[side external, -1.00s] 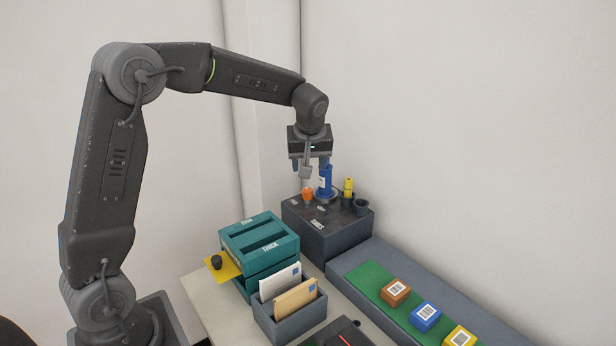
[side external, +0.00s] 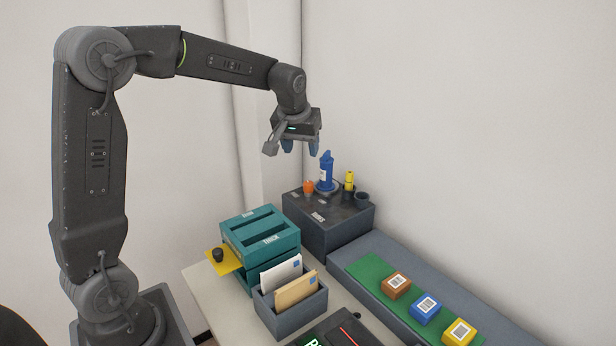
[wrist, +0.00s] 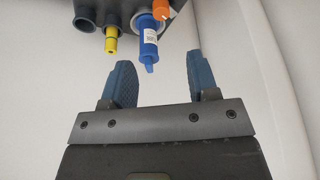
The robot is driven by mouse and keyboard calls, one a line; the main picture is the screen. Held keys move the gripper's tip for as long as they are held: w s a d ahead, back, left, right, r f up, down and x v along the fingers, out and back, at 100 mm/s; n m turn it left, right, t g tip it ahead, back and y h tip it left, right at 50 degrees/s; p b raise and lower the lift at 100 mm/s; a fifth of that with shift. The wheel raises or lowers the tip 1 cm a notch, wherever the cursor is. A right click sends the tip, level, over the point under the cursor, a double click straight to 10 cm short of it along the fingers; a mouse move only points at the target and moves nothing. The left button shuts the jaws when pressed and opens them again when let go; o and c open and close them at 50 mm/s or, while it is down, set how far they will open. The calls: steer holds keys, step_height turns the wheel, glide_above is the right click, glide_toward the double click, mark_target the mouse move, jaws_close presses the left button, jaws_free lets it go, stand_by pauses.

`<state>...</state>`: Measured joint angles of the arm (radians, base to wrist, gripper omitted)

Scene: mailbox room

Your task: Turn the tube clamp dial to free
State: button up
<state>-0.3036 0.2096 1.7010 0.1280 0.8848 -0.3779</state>
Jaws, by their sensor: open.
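A blue tube (side external: 326,172) with a white label stands upright in a round grey socket (side external: 327,190) on top of the dark box (side external: 325,222). It also shows in the wrist view (wrist: 149,38). A small orange knob (side external: 308,186) is left of the tube on the same box top, and it shows at the top of the wrist view (wrist: 161,9). I cannot tell for sure which part is the clamp dial, or its setting. My gripper (side external: 300,147) is open and empty, above and left of the tube, apart from it. Its blue fingers spread wide in the wrist view (wrist: 160,68).
A yellow tube (side external: 349,181) stands in a dark cup beside an empty cup (side external: 362,199). A teal tray unit (side external: 260,238) and a grey envelope holder (side external: 290,318) stand in front. Parcels on a green strip (side external: 370,273) are at right. Air around the gripper is clear.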

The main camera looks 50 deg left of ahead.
mark_target(308, 183)
steer(key=w+a+f, duration=0.1)
steer(key=f, duration=0.3)
steer(key=w+a+f+m, duration=0.1)
steer(key=f, duration=0.3)
steer(key=w+a+f+m, duration=0.1)
steer(key=w+f, duration=0.1)
steer(key=f, duration=0.2)
steer(key=shift+w+f, duration=0.1)
steer(key=shift+f, duration=0.15)
steer(key=shift+t, duration=0.3)
steer(key=c, duration=0.9)
